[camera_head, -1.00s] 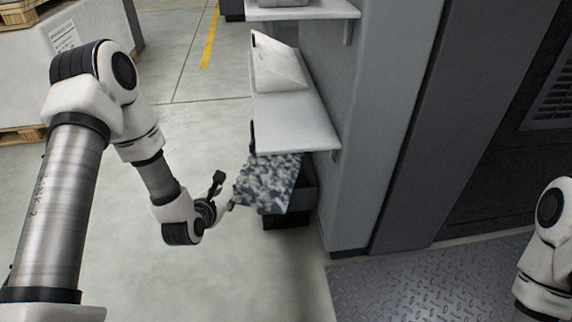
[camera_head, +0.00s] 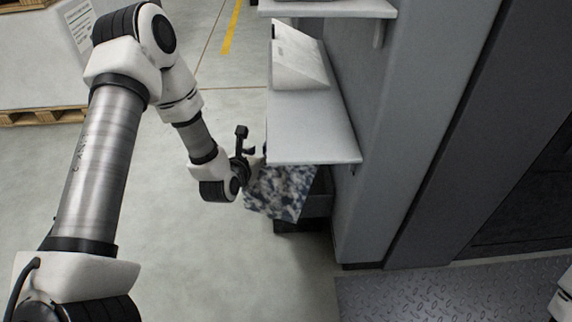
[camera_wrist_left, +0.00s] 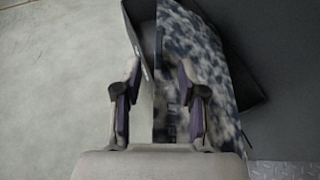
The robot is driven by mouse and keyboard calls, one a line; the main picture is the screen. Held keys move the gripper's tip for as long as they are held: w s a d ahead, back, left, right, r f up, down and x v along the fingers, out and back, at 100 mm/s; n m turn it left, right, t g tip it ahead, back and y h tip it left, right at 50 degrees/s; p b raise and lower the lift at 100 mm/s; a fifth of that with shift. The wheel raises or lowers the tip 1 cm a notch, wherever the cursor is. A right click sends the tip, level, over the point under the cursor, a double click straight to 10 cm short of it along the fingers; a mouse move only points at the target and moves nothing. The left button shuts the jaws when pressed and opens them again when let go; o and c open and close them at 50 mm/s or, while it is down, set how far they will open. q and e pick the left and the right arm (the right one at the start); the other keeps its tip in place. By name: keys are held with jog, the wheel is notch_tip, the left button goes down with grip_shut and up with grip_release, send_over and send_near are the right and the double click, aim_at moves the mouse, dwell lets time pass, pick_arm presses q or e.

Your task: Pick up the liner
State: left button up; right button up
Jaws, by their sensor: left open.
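The liner is probably the mottled blue, grey and white sheet (camera_head: 280,192), which leans at a tilt over a dark bin (camera_head: 318,205) below the lower shelf; its upper part is hidden by the shelf. In the left wrist view the liner (camera_wrist_left: 195,50) rises from the dark bin (camera_wrist_left: 136,25), with one edge running between the fingers. My left gripper (camera_head: 252,145) is at the liner's upper left, close beside the shelf edge. In the wrist view the gripper (camera_wrist_left: 158,78) is open, its fingers apart; whether they touch the liner I cannot tell. My right gripper is out of view.
A pale shelf (camera_head: 315,135) juts out above the liner and carries a white wedge-shaped object (camera_head: 298,58). A grey wall or cabinet (camera_head: 395,150) stands to the right. A wooden pallet (camera_head: 45,114) lies at the far left. The floor left of the bin is clear.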

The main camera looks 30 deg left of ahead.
aim_at(264, 148)
pick_arm(q)
jog(key=b+x, duration=0.3)
jog(key=x, duration=0.2)
jog(key=shift+w+a+f+b, duration=0.1)
jog(key=shift+w+f+b, duration=0.05)
jog(key=shift+w+b, duration=0.15)
jog(key=shift+w, duration=0.25)
grip_shut()
jog(key=shift+s, duration=0.1)
